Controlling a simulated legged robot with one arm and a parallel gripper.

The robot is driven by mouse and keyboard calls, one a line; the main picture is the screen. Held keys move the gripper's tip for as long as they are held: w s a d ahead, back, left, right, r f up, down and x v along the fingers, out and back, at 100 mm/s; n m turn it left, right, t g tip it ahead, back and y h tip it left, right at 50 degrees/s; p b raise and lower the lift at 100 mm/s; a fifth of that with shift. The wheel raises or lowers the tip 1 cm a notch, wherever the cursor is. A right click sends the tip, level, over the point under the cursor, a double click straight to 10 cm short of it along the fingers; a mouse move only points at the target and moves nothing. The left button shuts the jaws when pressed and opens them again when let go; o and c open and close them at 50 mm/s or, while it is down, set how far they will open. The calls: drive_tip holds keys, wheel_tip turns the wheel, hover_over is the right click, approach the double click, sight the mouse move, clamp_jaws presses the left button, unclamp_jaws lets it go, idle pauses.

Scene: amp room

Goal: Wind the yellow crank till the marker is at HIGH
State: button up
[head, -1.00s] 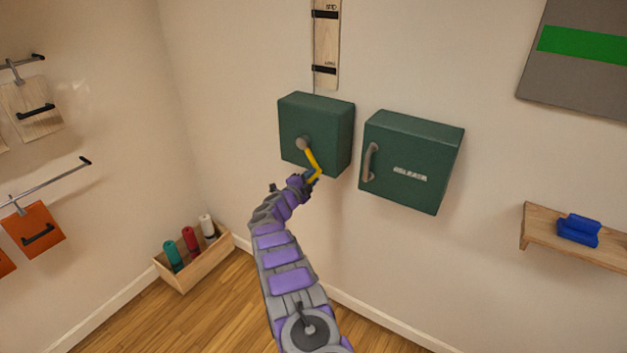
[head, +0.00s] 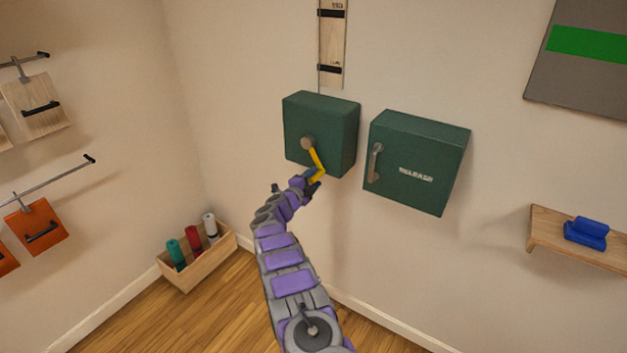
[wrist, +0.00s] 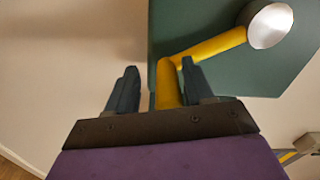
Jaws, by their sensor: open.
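The yellow crank (head: 317,160) hangs down and to the right from a round grey hub (head: 307,143) on the front of a dark green box (head: 330,112). My gripper (head: 314,185) is at the crank's lower end. In the wrist view my gripper (wrist: 158,85) is open, and the handle end of the yellow crank (wrist: 168,84) lies between its fingers, closer to the right finger. A wooden scale strip (head: 330,45) with black bands rises above the box. Its top is cut off, its lettering is too small to read surely, and I cannot make out the marker.
A second green box (head: 425,150) with a grey handle (head: 375,162) and the lettering RELEASE is close on the right. A wooden shelf (head: 560,243) holds a blue object (head: 586,233). A wooden crate (head: 200,267) with coloured rolls stands on the floor, left. Hanging panels line the left wall.

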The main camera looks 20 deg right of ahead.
drive_tip(key=shift+r, duration=0.15)
drive_tip(key=shift+s, duration=0.1)
drive_tip(key=shift+s+a, duration=0.25)
drive_tip(key=shift+a, duration=0.25)
drive_tip(key=p+v, duration=0.3)
drive_tip(key=v, duration=1.3)
drive_tip(key=shift+a, duration=0.1)
